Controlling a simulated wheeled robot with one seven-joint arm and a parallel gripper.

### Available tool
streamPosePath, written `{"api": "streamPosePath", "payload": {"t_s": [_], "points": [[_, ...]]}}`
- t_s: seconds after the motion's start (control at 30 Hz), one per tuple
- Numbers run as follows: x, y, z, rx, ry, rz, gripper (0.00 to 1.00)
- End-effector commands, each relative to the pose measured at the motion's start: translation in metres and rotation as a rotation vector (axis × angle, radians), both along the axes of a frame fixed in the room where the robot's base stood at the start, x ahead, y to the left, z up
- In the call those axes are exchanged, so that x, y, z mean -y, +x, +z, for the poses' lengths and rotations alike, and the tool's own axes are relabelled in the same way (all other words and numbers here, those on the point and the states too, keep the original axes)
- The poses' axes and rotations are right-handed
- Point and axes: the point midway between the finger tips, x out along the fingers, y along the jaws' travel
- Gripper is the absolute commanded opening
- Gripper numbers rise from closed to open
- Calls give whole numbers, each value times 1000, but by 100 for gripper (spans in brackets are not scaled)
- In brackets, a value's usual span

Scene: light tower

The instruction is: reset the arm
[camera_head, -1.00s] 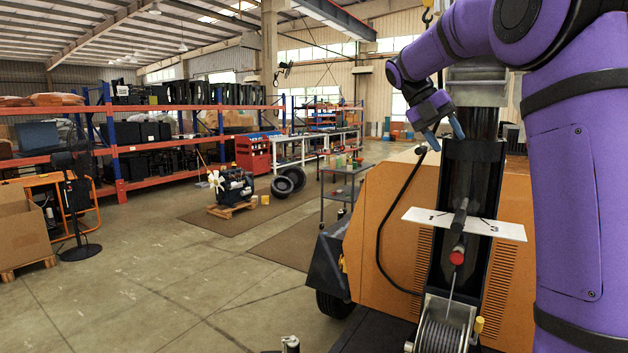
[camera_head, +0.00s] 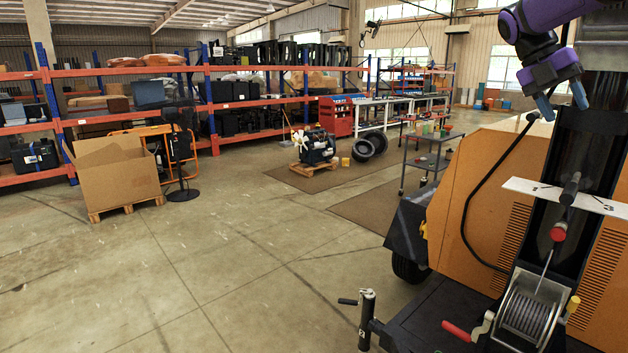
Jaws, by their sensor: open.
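My gripper (camera_head: 565,104) shows at the top right, on the end of my purple arm. Its two blue fingers point down and stand apart, with nothing between them. It hangs in front of the upper part of the black mast (camera_head: 592,160) of the orange light tower (camera_head: 480,175). A white plate (camera_head: 530,188) with dark marks crosses the mast below the gripper.
A winch (camera_head: 525,312) with a red handle (camera_head: 457,331) and a black jack post (camera_head: 366,318) stand at the tower's front. A cardboard box (camera_head: 118,178) on a pallet, an engine (camera_head: 318,148) and a cart (camera_head: 430,160) stand further off. The concrete floor at left is clear.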

Motion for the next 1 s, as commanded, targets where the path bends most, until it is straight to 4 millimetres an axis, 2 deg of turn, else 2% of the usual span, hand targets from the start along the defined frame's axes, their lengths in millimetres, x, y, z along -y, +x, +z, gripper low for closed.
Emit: {"api": "streamPosePath", "payload": {"t_s": [0.27,0.47,0.77,1.0], "points": [[-20,-18,-1,125,-45,-114,48],[-43,-40,-4,276,-84,-269,48],[-100,-99,-25,619,-95,-726,48],[-144,-151,-55,831,-25,-1185,48]]}}
